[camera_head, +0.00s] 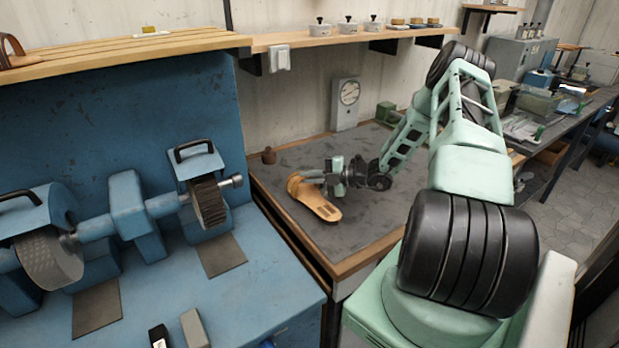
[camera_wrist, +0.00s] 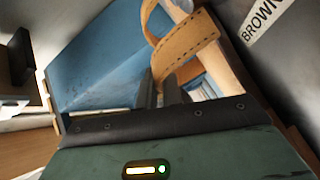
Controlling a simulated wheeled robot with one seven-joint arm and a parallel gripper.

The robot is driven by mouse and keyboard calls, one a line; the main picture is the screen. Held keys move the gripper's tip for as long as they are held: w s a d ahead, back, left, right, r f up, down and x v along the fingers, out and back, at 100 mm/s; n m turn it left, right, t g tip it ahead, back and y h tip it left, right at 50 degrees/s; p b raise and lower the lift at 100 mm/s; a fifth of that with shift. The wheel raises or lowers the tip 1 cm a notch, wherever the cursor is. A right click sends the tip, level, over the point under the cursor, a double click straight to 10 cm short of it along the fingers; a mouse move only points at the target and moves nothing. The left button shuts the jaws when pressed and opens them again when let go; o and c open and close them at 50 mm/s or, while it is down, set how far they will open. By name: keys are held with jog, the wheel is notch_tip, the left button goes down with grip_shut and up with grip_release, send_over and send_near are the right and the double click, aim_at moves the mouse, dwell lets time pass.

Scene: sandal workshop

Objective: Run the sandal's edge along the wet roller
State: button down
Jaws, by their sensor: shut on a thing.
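A tan sandal (camera_head: 319,205) with a light brown sole and strap is at the left part of the grey-topped bench (camera_head: 370,155). My gripper (camera_head: 310,178) is shut on it at the strap end, and the sole points toward the front right. I cannot tell whether the sole touches the bench top. In the wrist view the stitched strap (camera_wrist: 188,48) of the sandal rises beyond the fingers of my gripper (camera_wrist: 163,92), and most of the sole is hidden. I cannot make out a wet roller for sure; a small green device (camera_head: 386,112) stands at the back of the bench.
A blue finishing machine (camera_head: 125,205) with a grinding wheel (camera_head: 52,264) and a bristled wheel (camera_head: 209,202) fills the left. A wall shelf (camera_head: 345,36) hangs above. The bench front is clear.

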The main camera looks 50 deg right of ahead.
jog(key=shift+w+d, duration=0.15)
jog(key=shift+w, duration=0.2)
dwell(0.6)
jog(key=shift+w+d+r, duration=0.1)
jog(key=shift+w+r, duration=0.05)
jog(key=shift+w, duration=0.2)
jog(key=shift+w, duration=0.35)
jog(key=shift+s, duration=0.1)
jog(key=shift+w+d, duration=0.15)
jog(key=shift+w, duration=0.1)
jog(key=shift+w+d+f, duration=0.15)
jog(key=shift+w+f, duration=0.05)
jog(key=shift+w, duration=0.1)
jog(key=shift+w+d, duration=0.3)
jog(key=shift+w, duration=0.1)
